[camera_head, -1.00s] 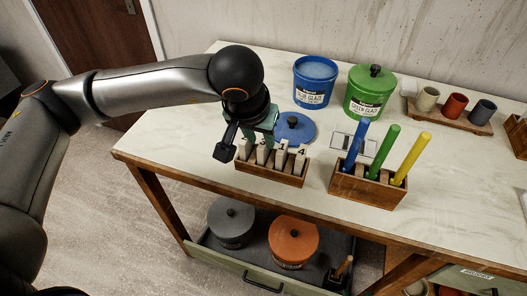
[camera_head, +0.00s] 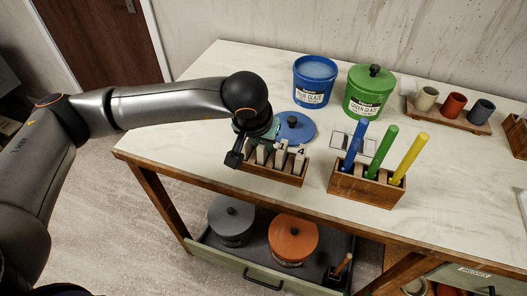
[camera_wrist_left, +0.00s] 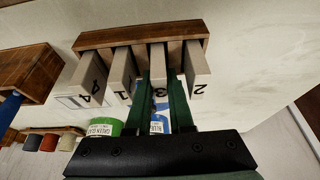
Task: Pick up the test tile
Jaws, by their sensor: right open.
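A wooden rack (camera_head: 272,172) on the table holds several upright pale test tiles, numbered 4 (camera_wrist_left: 90,78), 1 (camera_wrist_left: 121,76), 3 (camera_wrist_left: 159,72) and 2 (camera_wrist_left: 196,72) in the left wrist view. My left gripper (camera_head: 264,143) is over the left part of the rack in the head view, partly hiding the tiles there. In the left wrist view its green fingers (camera_wrist_left: 160,88) stand on either side of tile 3, with a narrow gap visible, so it looks open around that tile. My right gripper is not in view.
A blue lid (camera_head: 296,126) lies just behind the rack. The blue glaze bucket (camera_head: 314,82) and green glaze bucket (camera_head: 368,95) stand farther back. A wooden holder (camera_head: 366,188) with three coloured sticks stands to the right. The table's front edge is close to the rack.

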